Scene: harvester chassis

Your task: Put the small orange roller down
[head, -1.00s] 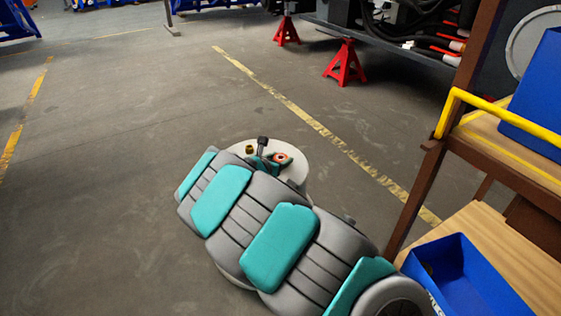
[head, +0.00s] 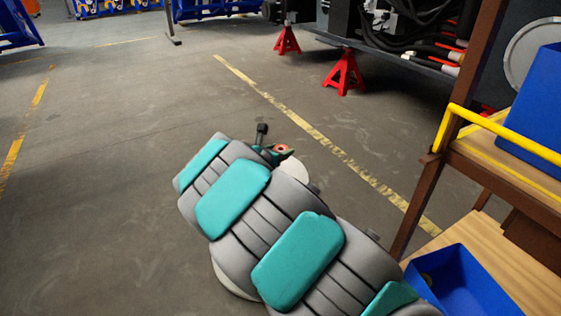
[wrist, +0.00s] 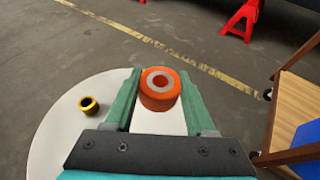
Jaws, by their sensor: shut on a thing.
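The small orange roller (wrist: 160,91) has a pale grey end with a dark hole. In the wrist view it sits between the two green fingers of my gripper (wrist: 159,95), which is shut on it. The roller's end faces up toward the camera. In the head view the roller (head: 283,149) shows only in part beside my gripper (head: 274,153), beyond my arm. A round white surface (wrist: 62,128) lies below my gripper. I cannot tell whether the roller touches it.
A small brass-yellow ring (wrist: 89,105) stands on the white surface, left of my gripper. On the right are a wooden-shelved rack (head: 520,268) with a yellow rail (head: 505,135) and a blue bin (head: 462,285). Red jack stands (head: 344,75) are farther back. Floor on the left is clear.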

